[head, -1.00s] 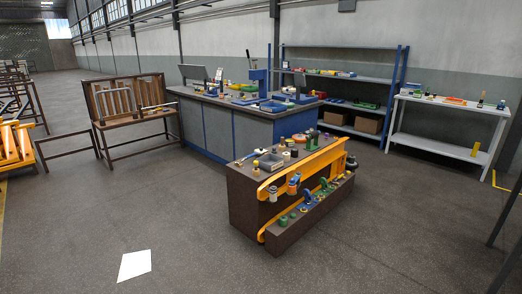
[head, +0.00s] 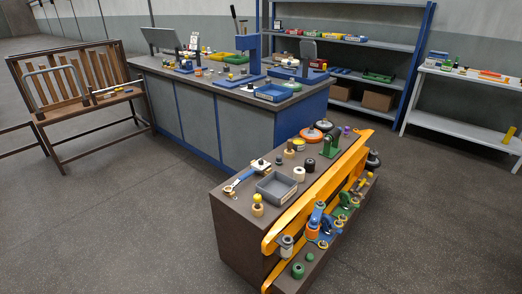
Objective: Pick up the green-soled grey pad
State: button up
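I cannot pick out the green-soled grey pad with certainty. A small grey-and-white cylinder (head: 285,247) sits at the near end of the low brown bench (head: 231,228), by the orange rail (head: 318,194). Green round pieces (head: 298,270) lie on the bench's lower ledge below it. A green bracket (head: 331,145) stands on the bench top towards the back. My gripper is not in view.
A grey tray (head: 277,187), a wrench (head: 240,180) and several small parts share the bench top. A blue-grey workbench (head: 232,125) stands behind, with a shelf (head: 355,50) and a white table (head: 460,124) farther back. The floor left of the bench is clear.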

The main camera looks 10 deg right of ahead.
aim_at(278, 161)
jog(key=i+j+z, duration=0.1)
jog(key=i, duration=1.1)
jog(key=u, duration=0.3)
jog(key=i+l+u, duration=0.2)
jog(key=u, duration=0.2)
jog(key=i+l+u, duration=0.15)
jog(key=l+u, duration=0.25)
jog(key=i+l+u, duration=0.1)
jog(key=l, duration=0.5)
jog(key=i+l, duration=0.2)
jog(key=l, duration=0.35)
jog(key=i+l+u, duration=0.15)
jog(key=l, duration=0.45)
jog(key=i+l+u, duration=0.1)
jog(key=l, duration=0.5)
jog(key=i+l+u, duration=0.1)
jog(key=l, duration=0.55)
